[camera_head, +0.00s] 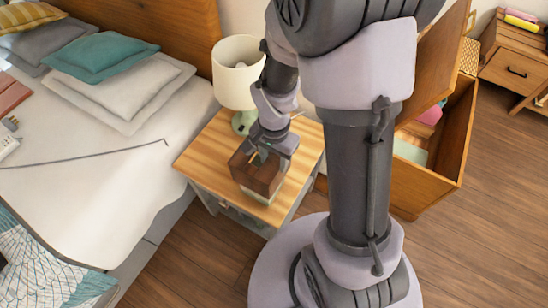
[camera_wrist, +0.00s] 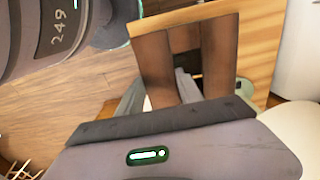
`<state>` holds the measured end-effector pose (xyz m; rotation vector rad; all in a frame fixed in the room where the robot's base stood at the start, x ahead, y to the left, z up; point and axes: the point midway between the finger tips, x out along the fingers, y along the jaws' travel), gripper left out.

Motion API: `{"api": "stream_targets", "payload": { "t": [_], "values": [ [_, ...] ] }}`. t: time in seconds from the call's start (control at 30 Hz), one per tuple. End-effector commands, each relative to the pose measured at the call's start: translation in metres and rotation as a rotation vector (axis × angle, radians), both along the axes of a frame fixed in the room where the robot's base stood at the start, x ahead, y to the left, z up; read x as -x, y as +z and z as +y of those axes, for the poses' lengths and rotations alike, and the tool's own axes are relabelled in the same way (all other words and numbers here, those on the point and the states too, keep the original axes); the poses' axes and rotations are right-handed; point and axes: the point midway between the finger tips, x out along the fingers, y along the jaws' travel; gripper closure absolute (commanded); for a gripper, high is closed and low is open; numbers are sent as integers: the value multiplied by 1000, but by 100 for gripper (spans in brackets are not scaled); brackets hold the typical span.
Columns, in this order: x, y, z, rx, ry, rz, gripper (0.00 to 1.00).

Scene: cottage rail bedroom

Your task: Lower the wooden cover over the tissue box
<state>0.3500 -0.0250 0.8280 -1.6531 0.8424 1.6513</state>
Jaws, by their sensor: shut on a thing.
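The wooden cover (camera_head: 258,178) is a dark brown box held over the nightstand beside the bed. My gripper (camera_head: 262,156) is at its top and shut on it. In the wrist view the cover (camera_wrist: 157,68) shows an opening in its top, with my gripper's fingers (camera_wrist: 188,86) at that opening. A pale band under the cover's lower edge looks like the tissue box (camera_head: 255,198); most of it is hidden by the cover. I cannot tell how far the cover is around the box.
The nightstand (camera_head: 203,156) has a light striped wood top. A lamp with a cream shade (camera_head: 238,72) stands close behind the cover. The bed (camera_head: 110,170) is at the left. An open wooden chest (camera_head: 432,180) stands at the right, behind my arm.

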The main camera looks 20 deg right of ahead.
Motion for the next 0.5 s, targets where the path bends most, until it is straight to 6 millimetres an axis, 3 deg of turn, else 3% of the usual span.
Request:
{"api": "stream_targets", "payload": {
  "t": [0.5],
  "values": [
    [0, -20, 0, 0, 0, 0, 100]
  ]
}}
